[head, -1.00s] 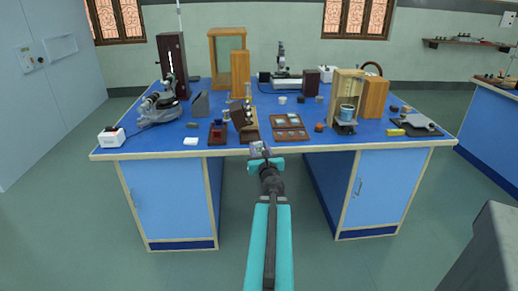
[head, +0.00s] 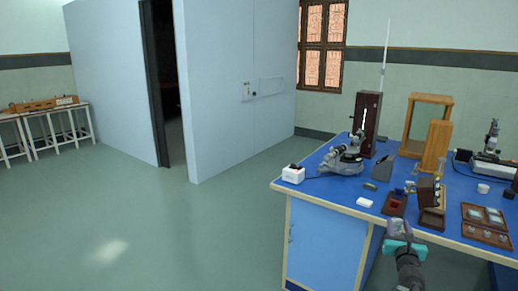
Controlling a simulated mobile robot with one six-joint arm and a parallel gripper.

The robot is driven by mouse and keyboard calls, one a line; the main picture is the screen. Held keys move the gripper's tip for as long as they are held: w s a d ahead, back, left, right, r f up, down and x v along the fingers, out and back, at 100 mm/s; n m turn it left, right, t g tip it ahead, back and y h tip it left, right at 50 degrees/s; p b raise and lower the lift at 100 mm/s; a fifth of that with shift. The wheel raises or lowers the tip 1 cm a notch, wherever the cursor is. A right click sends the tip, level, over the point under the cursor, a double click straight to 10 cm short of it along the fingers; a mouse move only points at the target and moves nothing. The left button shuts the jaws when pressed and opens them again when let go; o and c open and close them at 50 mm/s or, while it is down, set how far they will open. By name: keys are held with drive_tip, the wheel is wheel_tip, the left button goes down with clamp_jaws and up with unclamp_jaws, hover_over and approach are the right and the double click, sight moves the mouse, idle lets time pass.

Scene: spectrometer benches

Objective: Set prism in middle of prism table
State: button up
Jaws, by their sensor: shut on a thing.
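My gripper (head: 399,243), with teal fingers, is in front of the bench's near edge at lower right. It is shut on a small greyish, glassy block, which looks like the prism (head: 400,228); its shape is partly hidden by the fingers. The spectrometer (head: 342,160), dark with a grey base, stands on the blue bench top near its left end. It is farther back and to the left of my gripper. The prism table on it is too small to make out clearly.
A white box (head: 293,174) sits at the left corner of the bench (head: 336,191). A white block (head: 364,202), a red-topped stand (head: 395,204) and a wooden tray (head: 484,233) lie near the front edge. Open floor (head: 180,235) is at left.

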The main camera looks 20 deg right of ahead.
drive_tip(key=w+a+n+t+y+p, duration=0.15)
drive_tip(key=w+a+n+y, duration=0.55)
drive_tip(key=a, duration=1)
drive_tip(key=w+a+n+t+y+p, duration=0.15)
drive_tip(key=w+a+y, duration=0.45)
drive_tip(key=w+a, duration=0.75)
drive_tip(key=s+a+f+n+g+y, duration=0.1)
drive_tip(key=a+n+y, duration=0.15)
drive_tip(key=a, duration=0.65)
drive_tip(key=s+a+f+n+g+y, duration=0.15)
drive_tip(key=a+y, duration=0.25)
drive_tip(key=a, duration=0.5)
drive_tip(key=s+a+r+n+g+y, duration=0.1)
drive_tip(key=s+a+n+g+y, duration=0.3)
drive_tip(key=s+a+n+y, duration=0.2)
drive_tip(key=shift+s+a, duration=0.55)
drive_tip(key=shift+a, duration=0.65)
